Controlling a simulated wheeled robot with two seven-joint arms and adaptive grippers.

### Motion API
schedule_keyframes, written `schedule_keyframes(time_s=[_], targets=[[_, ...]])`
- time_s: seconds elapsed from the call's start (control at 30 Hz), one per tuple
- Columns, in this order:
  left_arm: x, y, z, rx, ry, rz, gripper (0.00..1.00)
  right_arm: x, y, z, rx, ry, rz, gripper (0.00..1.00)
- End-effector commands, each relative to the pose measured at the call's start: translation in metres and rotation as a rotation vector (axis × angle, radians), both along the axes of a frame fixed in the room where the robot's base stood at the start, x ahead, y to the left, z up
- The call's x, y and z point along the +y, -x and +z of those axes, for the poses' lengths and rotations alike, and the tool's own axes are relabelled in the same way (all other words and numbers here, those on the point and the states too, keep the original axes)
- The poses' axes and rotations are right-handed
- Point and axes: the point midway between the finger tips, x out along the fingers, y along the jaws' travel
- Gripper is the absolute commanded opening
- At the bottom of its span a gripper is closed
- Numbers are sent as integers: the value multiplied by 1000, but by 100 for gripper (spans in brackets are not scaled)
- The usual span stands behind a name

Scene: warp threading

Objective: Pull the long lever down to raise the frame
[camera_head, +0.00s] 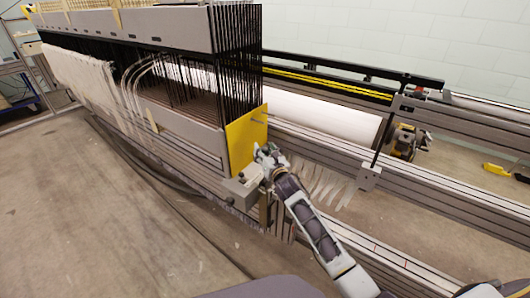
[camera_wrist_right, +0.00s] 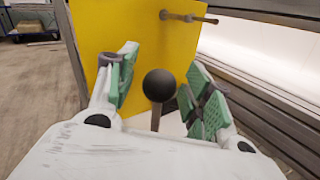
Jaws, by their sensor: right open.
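The lever's round black knob (camera_wrist_right: 159,84) stands upright on a thin dark rod in the right wrist view. Behind it is the yellow end plate (camera_wrist_right: 140,35), which also shows in the head view (camera_head: 243,143). My right gripper (camera_wrist_right: 164,88) is open, with green-padded fingers left and right of the knob; no clear grip on it shows. In the head view my right gripper (camera_head: 268,160) is at the yellow plate, above a grey box (camera_head: 243,187), and hides the knob. The loom frame (camera_head: 160,30) with its dark vertical wires stands at the upper left. My left gripper is not in view.
A thin metal rod (camera_wrist_right: 189,18) sticks out of the yellow plate above the knob. Long metal rails (camera_head: 430,195) run along the right of my arm. A white roll (camera_head: 325,118) lies behind. The floor at left (camera_head: 70,200) is open.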

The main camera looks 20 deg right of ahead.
Motion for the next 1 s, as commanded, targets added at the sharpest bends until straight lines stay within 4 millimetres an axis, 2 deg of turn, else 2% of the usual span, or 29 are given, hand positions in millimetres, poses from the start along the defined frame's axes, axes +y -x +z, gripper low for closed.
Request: schedule_keyframes(time_s=[0.2, 0.6, 1.0], targets=[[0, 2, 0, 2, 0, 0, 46, 0, 0, 0, 0, 0, 0, 51], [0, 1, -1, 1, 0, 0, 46, 0, 0, 0, 0, 0, 0, 0], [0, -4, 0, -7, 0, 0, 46, 0, 0, 0, -6, 8, 0, 0]])
